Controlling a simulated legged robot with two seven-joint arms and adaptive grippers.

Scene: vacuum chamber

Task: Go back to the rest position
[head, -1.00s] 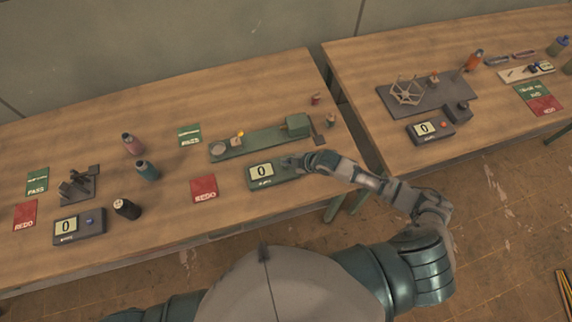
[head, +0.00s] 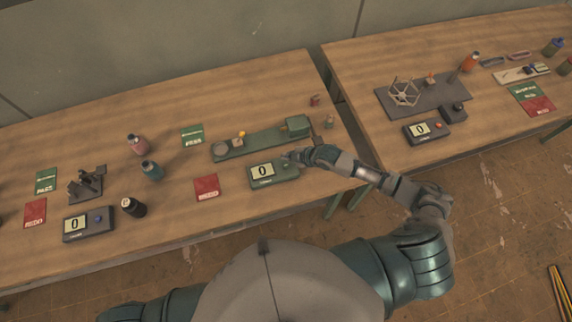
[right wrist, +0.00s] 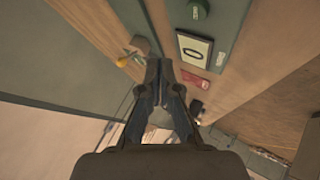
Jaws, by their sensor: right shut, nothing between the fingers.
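My right gripper (head: 291,156) is shut and empty. In the head view it hangs over the right end of the green display box (head: 261,171), by the front edge of the left table. I cannot tell whether it touches the box. In the right wrist view the two fingers of my right gripper (right wrist: 160,66) are close together, beside the box's "0" screen (right wrist: 194,50). My left gripper is out of view; only my upper left arm shows at the bottom.
A green fixture (head: 255,144) with a yellow-tipped lever lies behind the box. A red REDO card (head: 206,187) is left of it. Bottles (head: 133,207) and a dark display box (head: 89,224) stand farther left. A gap separates the right table (head: 470,55).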

